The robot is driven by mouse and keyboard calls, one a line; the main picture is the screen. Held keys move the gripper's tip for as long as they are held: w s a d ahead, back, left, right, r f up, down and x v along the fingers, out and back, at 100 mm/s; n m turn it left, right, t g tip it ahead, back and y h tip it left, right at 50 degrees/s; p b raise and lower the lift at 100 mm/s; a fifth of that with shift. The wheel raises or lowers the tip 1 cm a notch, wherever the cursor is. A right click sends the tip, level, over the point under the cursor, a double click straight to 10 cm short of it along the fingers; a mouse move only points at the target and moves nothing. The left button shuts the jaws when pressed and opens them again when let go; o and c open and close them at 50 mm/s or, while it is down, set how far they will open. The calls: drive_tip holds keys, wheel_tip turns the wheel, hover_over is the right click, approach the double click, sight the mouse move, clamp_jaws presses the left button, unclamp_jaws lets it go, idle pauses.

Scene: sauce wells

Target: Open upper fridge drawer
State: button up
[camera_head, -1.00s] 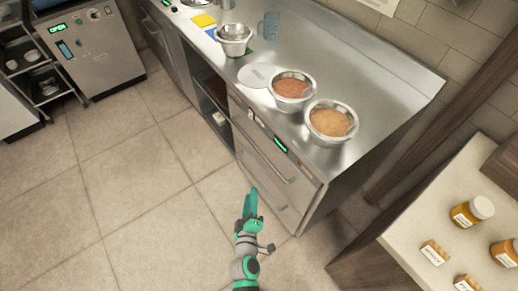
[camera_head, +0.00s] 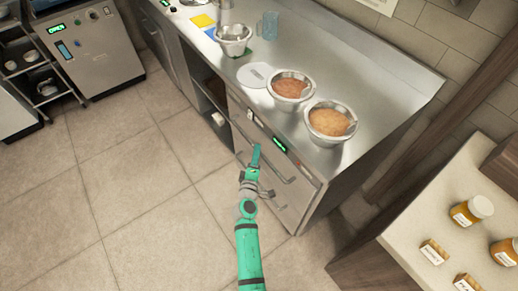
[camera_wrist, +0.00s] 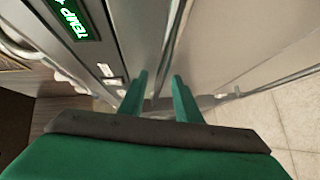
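The fridge unit is set under the steel counter, with a green display (camera_head: 280,145) on its top strip. The upper drawer (camera_head: 301,190) is below this strip and looks closed, with a bar handle (camera_head: 285,179) across its front. My gripper (camera_head: 256,150) is at the left part of this handle and partly hides it. In the wrist view, my gripper (camera_wrist: 160,80) has its two green fingers apart. A metal bar, seemingly the handle, runs between or just beyond the fingertips; I cannot tell whether they touch it. The display (camera_wrist: 72,18) reads TEMP there.
Two bowls of sauce (camera_head: 291,88) (camera_head: 330,122) stand on the counter (camera_head: 385,90) above the drawers. An open shelf bay (camera_head: 212,92) is left of the fridge. A side table (camera_head: 420,215) with jars is at the right. The floor (camera_head: 130,190) is clear.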

drive_tip(key=shift+w+d+f, duration=0.1)
drive_tip(key=shift+w, duration=0.65)
drive_tip(key=shift+w+d+f, duration=0.1)
drive_tip(key=shift+w, duration=0.65)
